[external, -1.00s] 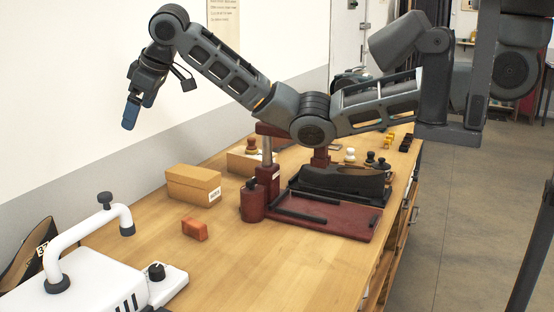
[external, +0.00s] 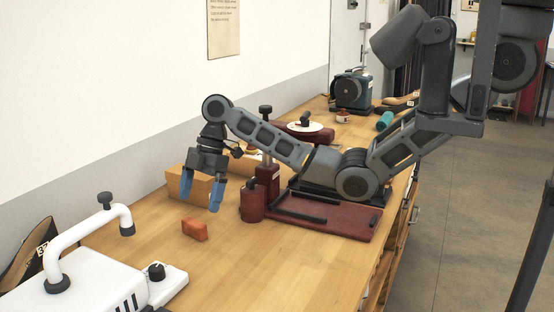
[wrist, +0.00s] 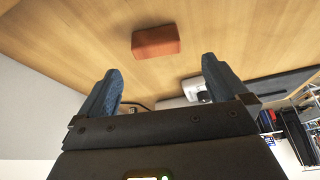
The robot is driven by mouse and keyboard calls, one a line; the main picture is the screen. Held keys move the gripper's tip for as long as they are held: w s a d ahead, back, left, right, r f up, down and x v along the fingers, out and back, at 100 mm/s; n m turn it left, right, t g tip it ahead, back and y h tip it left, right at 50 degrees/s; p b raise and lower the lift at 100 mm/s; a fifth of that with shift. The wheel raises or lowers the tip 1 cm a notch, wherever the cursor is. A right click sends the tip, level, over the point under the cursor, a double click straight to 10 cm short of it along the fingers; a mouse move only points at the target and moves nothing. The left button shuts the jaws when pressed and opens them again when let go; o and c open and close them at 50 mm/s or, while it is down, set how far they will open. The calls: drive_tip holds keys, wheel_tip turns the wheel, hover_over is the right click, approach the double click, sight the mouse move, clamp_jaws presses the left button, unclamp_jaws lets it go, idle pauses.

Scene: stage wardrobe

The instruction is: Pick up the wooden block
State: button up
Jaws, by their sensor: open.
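The wooden block (external: 194,229) is a small reddish-orange brick shape. It lies flat on the wooden bench (external: 290,268), in front of a cardboard box. In the wrist view the block (wrist: 156,42) shows at the upper middle, beyond the fingertips and between their lines. My gripper (external: 200,208) has blue fingers pointing down and hangs above the bench near the block, apart from it. In the wrist view my gripper (wrist: 160,76) is open, with nothing between its fingers.
A cardboard box (external: 188,186) stands close behind my fingers. A dark red press-like stand (external: 325,221) is to the right. A white machine with a curved handle (external: 95,280) is at the front left. Bare bench lies to the right of the block.

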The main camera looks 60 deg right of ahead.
sight(194, 221)
drive_tip(key=shift+d+p+x, duration=0.15)
drive_tip(key=shift+p+x, duration=0.15)
drive_tip(key=shift+x, duration=1.65)
drive_tip(key=shift+d+p+x, duration=0.15)
drive_tip(key=shift+p+x, duration=0.15)
drive_tip(key=shift+x, duration=1.6)
drive_tip(key=shift+w, duration=0.2)
drive_tip(key=c, duration=1)
drive_tip(key=shift+o, duration=0.2)
